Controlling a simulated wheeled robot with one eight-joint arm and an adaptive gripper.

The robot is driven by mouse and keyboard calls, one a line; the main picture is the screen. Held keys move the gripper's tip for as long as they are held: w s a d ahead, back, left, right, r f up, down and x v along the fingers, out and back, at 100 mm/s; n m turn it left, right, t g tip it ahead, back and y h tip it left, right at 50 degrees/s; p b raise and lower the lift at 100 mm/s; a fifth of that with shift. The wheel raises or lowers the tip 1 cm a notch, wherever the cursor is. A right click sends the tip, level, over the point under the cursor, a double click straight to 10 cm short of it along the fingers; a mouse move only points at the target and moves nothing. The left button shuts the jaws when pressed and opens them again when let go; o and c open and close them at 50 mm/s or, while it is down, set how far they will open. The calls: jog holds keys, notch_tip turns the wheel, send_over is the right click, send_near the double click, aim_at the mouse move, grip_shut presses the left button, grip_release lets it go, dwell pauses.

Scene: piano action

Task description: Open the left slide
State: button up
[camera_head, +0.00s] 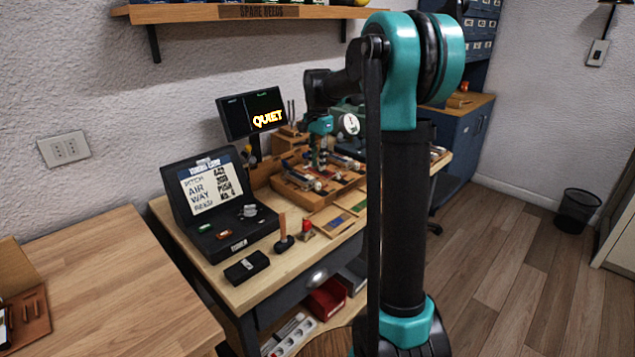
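My gripper (318,158), black and teal, hangs down over a wooden tray-like assembly (290,190) on the workbench. The assembly carries several small blue, red and metal parts. I cannot make out which of these parts is the left slide at this size. My gripper's fingertips are small and dark against the assembly, so I cannot tell whether they are open, shut or touching anything. My own arm covers the right side of the bench.
A screen (252,113) reading "QUIET" stands behind the bench. An open black case (205,190) with a lettered lid sits at the left. A black block (246,267) and a wooden-handled tool (283,232) lie in front. A shelf (215,13) hangs above.

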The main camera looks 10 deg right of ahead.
aim_at(318, 183)
notch_tip(318, 183, down, 8)
jog(key=shift+r, duration=0.15)
dwell(0.3)
grip_shut()
